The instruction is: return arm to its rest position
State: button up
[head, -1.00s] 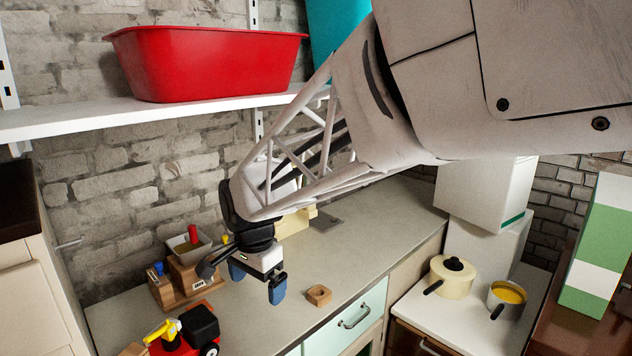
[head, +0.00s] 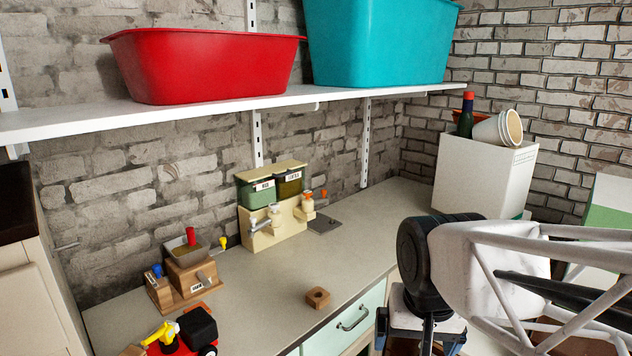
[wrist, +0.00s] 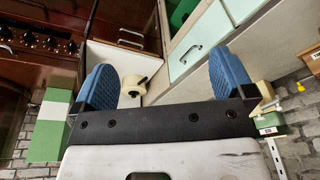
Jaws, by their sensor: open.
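My gripper shows in the wrist view (wrist: 168,85) with its two blue fingertips wide apart and nothing between them. In the head view my arm is at the lower right, in front of the counter's right part, and one blue fingertip shows at the bottom; the rest of the gripper is mostly hidden or out of frame. The counter (head: 240,310) runs along the brick wall. A small wooden block with a hole (head: 318,297) sits alone near its front edge, apart from my arm.
A wooden grinder (head: 188,272), a toy vehicle (head: 183,338) and a dispenser with taps (head: 272,205) stand on the counter. A white box (head: 480,175) stands at the right. A shelf (head: 220,105) holds a red tub (head: 205,65) and a teal tub (head: 380,45). A cream pot (wrist: 133,86) is below my gripper.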

jog(key=s+d+f+n, duration=0.1)
jog(key=s+d, duration=0.2)
jog(key=s, duration=0.2)
jog(key=shift+s+d+f, duration=0.15)
jog(key=shift+d+f, duration=0.05)
jog(key=shift+d, duration=0.15)
dwell(0.9)
